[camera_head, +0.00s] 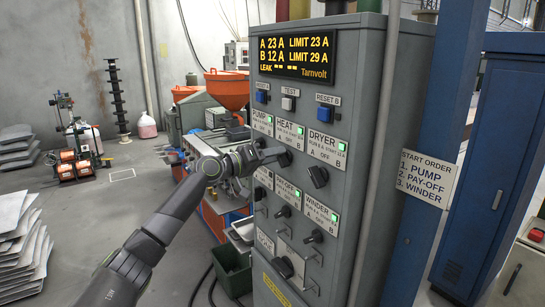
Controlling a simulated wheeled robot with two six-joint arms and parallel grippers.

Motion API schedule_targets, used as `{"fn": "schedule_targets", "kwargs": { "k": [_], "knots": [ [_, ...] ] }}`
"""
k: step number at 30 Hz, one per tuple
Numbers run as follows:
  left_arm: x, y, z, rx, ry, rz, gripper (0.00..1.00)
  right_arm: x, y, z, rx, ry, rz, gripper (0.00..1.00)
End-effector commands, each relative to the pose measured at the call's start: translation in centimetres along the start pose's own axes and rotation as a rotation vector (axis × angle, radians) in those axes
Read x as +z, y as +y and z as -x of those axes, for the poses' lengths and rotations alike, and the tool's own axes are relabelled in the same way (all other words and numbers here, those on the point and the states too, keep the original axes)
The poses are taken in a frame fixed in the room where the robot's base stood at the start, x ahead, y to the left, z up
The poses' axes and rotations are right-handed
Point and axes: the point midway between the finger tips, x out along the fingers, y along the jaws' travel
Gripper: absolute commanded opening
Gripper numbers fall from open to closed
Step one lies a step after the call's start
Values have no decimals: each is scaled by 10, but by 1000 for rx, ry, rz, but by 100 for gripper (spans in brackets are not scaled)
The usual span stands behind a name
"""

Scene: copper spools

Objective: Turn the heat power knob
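The grey control panel (345,130) stands in the middle of the view. The HEAT label (288,134) has a lit green lamp at its edge. The dark heat knob (285,158) is below it, partly covered by my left gripper (276,155). My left gripper comes from the left, with its fingertips at this knob. I cannot tell whether the fingers are closed on it or just beside it, nor which way the knob points. The dryer knob (318,176) is to its right, tilted and free. My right gripper is out of view.
The display (296,56) reads A 23 A, limit 23 A, and B 12 A, limit 29 A. Reset buttons sit under it. Lower down are several knobs and a WINDER label (320,209). A blue post (430,150) with a START ORDER sign (427,179) stands right.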

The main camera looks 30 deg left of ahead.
Motion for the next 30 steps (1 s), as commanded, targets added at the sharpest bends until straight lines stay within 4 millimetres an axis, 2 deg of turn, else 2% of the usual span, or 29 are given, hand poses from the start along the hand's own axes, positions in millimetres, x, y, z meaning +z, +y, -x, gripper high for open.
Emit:
{"fn": "schedule_targets", "kwargs": {
  "k": [8,14,21,30],
  "knots": [
    [0,-1,4,-1,0,-2,35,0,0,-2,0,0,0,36],
    [2,-4,27,-4,-1,-6,35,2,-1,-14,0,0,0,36],
    [4,-5,62,-4,-3,-7,35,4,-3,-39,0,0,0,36],
    [4,-6,92,-3,0,-5,35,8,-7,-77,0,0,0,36]
  ]
}}
